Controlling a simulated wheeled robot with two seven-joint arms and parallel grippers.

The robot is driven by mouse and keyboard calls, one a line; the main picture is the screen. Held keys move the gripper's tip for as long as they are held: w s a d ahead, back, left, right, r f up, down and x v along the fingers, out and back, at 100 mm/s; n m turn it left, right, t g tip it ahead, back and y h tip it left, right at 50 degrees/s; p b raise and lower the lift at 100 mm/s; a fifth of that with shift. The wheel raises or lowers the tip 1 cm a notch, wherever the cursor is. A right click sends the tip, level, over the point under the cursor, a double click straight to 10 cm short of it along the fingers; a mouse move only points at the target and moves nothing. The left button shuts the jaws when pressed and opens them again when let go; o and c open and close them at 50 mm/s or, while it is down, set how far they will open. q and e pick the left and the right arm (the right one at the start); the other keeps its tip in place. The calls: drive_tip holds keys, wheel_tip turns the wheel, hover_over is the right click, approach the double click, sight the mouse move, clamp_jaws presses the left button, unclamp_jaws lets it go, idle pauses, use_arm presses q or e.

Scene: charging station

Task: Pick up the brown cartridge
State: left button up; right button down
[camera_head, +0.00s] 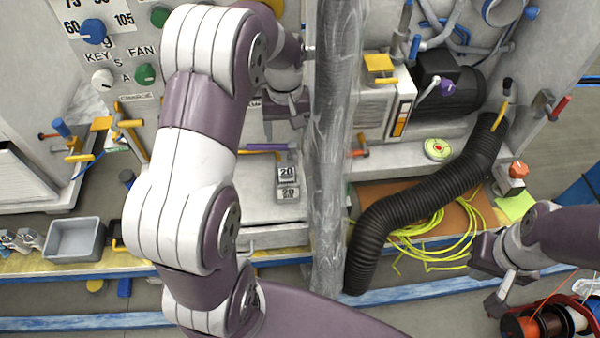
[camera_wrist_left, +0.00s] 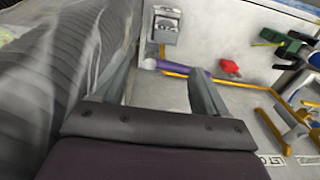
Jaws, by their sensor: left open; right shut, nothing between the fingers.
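I cannot clearly pick out a brown cartridge in either view. A similar grey block (camera_wrist_left: 165,26) shows at the top of the left wrist view. My right gripper (camera_head: 488,284) is shut and empty at the lower right.
A wrapped grey post (camera_head: 330,150) stands just right of my left arm. A black ribbed hose (camera_head: 420,205) curves beside yellow cable (camera_head: 420,245). A purple-handled tool (camera_wrist_left: 172,66) lies near the left gripper. A grey bin (camera_head: 75,240) sits at the left. Cable reels (camera_head: 550,322) are at lower right.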

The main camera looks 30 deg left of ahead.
sight(286, 163)
use_arm(q)
drive_tip(key=f, duration=0.8)
drive_tip(key=s+f+p, duration=0.1)
drive_tip(key=f, duration=0.3)
drive_tip(key=shift+a+f, duration=0.2)
drive_tip(key=shift+w+f, duration=0.1)
drive_tip(key=shift+f, duration=0.1)
drive_tip(key=shift+r, duration=0.1)
drive_tip(key=c, duration=1.4)
